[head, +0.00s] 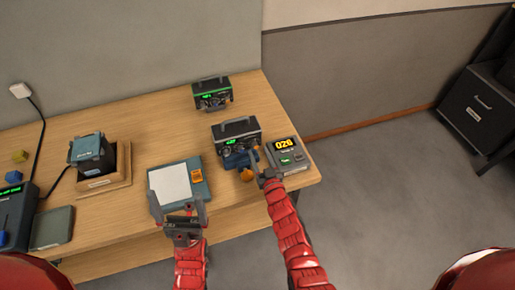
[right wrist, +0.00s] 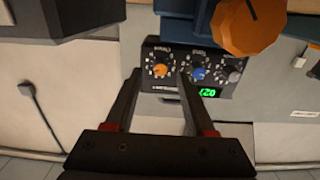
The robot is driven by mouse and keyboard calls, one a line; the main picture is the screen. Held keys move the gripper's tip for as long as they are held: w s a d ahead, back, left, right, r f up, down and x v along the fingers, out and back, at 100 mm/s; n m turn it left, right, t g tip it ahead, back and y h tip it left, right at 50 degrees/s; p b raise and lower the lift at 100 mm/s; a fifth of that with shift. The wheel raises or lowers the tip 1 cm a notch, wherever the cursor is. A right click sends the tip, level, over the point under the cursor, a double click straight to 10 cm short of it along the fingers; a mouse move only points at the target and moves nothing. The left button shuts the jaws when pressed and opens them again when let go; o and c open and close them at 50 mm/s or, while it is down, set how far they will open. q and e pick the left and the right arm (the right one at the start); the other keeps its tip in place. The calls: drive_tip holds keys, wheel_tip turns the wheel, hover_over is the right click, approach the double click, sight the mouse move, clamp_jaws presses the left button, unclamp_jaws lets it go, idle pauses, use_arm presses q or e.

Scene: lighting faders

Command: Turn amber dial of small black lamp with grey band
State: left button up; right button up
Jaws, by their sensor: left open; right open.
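A small black box-shaped unit with a handle and green display (head: 237,137) stands near the table's front right. A similar one (head: 211,94) stands farther back. The right wrist view shows a black panel (right wrist: 215,88) upside down, with an amber dial (right wrist: 159,70), a blue dial and a grey dial. My right gripper (head: 268,176) is open in front of the nearer unit. In the right wrist view its fingertips (right wrist: 158,74) frame the amber dial; contact cannot be told. My left gripper (head: 178,206) is open and empty near the table's front edge.
A blue piece with a big orange knob (right wrist: 250,25) sits close to my right gripper. A grey box with a yellow display (head: 287,155) stands right of it. A wooden stand (head: 122,178) is farther left.

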sight(255, 145)
drive_tip(key=shift+x, duration=1.15)
drive_tip(key=shift+c, duration=0.2)
clamp_jaws()
